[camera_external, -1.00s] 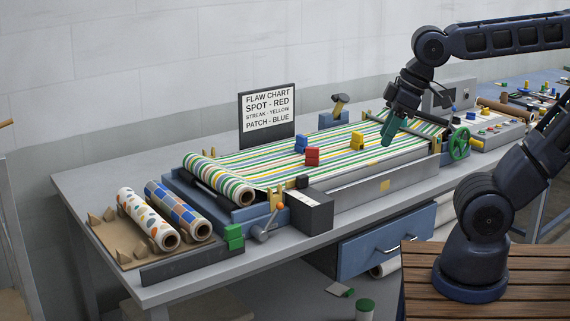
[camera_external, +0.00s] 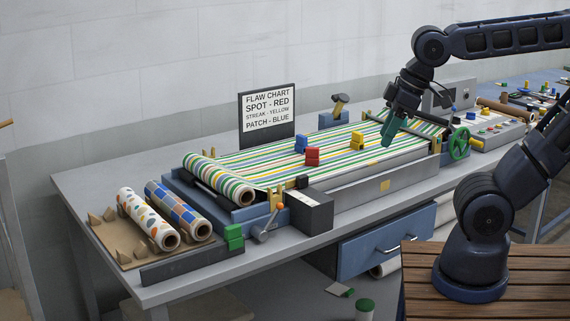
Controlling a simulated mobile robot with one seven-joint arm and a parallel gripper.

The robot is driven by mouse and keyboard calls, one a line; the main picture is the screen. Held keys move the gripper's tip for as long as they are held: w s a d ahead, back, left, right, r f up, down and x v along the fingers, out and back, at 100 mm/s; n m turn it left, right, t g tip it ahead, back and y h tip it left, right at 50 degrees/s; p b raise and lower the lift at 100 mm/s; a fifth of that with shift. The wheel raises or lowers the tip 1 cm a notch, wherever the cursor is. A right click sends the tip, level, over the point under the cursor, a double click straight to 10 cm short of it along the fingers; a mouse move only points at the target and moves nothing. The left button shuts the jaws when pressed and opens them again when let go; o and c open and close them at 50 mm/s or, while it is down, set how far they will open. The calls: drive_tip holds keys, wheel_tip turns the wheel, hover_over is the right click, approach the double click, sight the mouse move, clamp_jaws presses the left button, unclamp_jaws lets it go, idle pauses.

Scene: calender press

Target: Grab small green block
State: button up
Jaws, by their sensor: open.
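A small green block (camera_external: 234,237) sits at the front left of the bench, at the right end of a dark bar. It looks like a stack of green pieces. My gripper (camera_external: 388,136) hangs, pointing down, over the right part of the striped sheet (camera_external: 270,160), far to the right of the green block. Its teal fingers are open, and I see nothing between them.
Red (camera_external: 312,156), blue (camera_external: 300,143) and yellow (camera_external: 357,139) blocks stand on the striped sheet. A dark box (camera_external: 310,211) and a lever with an orange knob (camera_external: 267,228) stand right of the green block. Patterned rolls (camera_external: 150,218) lie to its left. A flaw chart (camera_external: 267,115) stands behind.

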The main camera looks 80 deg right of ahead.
drive_tip(key=shift+w, duration=0.1)
drive_tip(key=n+g, duration=0.5)
drive_tip(key=n, duration=0.4)
hover_over(231, 226)
wheel_tip(231, 226, down, 15)
drive_tip(key=shift+a, duration=0.1)
drive_tip(key=shift+f, duration=5.7)
drive_tip(key=shift+c, duration=0.4)
